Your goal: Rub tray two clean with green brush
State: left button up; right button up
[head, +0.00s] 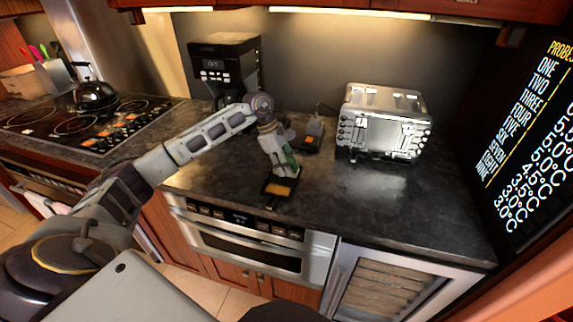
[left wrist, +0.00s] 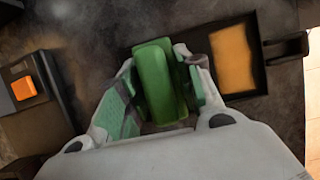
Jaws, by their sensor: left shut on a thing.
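My left gripper (head: 284,169) is shut on the green brush (head: 293,161), which also shows between the fingers in the left wrist view (left wrist: 160,82). A small dark tray (head: 268,194) lies on the counter near its front edge, with an orange-brown patch (head: 279,189) on its floor. In the left wrist view the tray (left wrist: 262,80) is just right of the brush, and the patch (left wrist: 233,58) is beside the right finger. The brush is over or beside the tray's edge; I cannot tell whether it touches. My right gripper is not in view.
A second dark tray or block (left wrist: 45,118) with an orange piece (left wrist: 24,88) lies behind the gripper. A toaster (head: 383,122) stands to the right and a coffee maker (head: 225,65) behind. A cooktop (head: 85,120) is left. Counter (head: 370,200) is clear at front right.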

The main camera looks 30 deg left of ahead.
aim_at(285, 185)
pick_arm(q)
jog(key=shift+s+d, duration=0.25)
jog(key=shift+s, duration=0.95)
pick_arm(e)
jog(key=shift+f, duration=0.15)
pick_arm(q)
jog(key=shift+s+d+b, duration=0.1)
jog(key=shift+s+b, duration=0.2)
jog(key=shift+s, duration=0.3)
jog(key=shift+s+d+f, duration=0.1)
jog(key=shift+s+d, duration=0.2)
jog(key=shift+s, duration=0.55)
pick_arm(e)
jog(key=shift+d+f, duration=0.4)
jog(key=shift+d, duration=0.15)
pick_arm(q)
jog(key=shift+s+b, duration=0.1)
jog(key=shift+b, duration=0.2)
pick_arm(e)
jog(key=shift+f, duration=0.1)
pick_arm(q)
jog(key=shift+s+d+b, duration=0.15)
jog(key=shift+s+b, duration=0.15)
jog(key=shift+s, duration=0.4)
jog(key=shift+s+d+b, duration=0.15)
jog(key=shift+s+b, duration=0.15)
jog(key=shift+s, duration=0.4)
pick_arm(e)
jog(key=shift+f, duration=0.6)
